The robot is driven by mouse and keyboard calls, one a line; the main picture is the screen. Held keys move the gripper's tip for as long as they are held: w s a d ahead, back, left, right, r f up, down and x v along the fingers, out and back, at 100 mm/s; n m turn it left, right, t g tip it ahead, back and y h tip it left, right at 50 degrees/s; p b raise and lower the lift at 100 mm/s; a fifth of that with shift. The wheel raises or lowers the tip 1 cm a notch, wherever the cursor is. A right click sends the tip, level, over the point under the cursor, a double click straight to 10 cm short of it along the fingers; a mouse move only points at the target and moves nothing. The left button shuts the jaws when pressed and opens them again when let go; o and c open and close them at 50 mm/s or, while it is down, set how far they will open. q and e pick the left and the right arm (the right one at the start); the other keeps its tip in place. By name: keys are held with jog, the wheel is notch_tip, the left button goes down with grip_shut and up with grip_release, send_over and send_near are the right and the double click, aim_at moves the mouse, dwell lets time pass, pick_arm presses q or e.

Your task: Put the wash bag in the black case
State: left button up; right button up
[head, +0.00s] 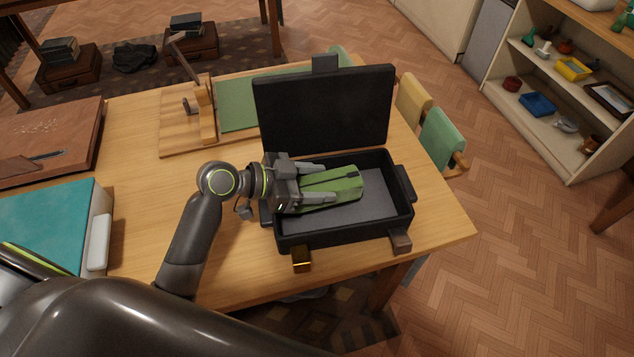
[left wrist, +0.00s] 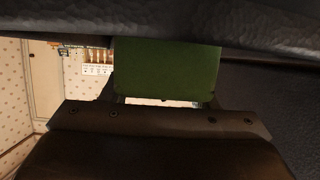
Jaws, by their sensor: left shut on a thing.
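The black case (head: 345,237) stands open on the table, its lid (head: 325,110) raised at the back. The green wash bag (head: 335,190) is inside the case's opening, over the left and middle of its floor. My left gripper (head: 325,187) reaches in from the left and is shut on the wash bag, with a finger along each side. Whether the bag touches the case floor cannot be told. In the left wrist view the green wash bag (left wrist: 165,72) shows between the fingers, with dark case surfaces around it. My right gripper is not in view.
The wooden table (head: 440,215) has bare room right of the case. A teal box-like object (head: 45,225) and a brown board (head: 60,140) lie left. A wooden stand (head: 205,115) and green mat (head: 240,115) are behind. Cloths (head: 440,140) hang at the right edge.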

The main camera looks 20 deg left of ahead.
pick_arm(q)
jog(key=shift+f, duration=0.35)
jog(key=shift+f+b, duration=0.7)
jog(key=o, duration=1.1)
jog(key=shift+r, duration=0.1)
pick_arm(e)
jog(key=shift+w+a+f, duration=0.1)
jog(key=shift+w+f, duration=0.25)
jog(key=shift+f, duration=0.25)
pick_arm(q)
jog(key=shift+r, duration=0.1)
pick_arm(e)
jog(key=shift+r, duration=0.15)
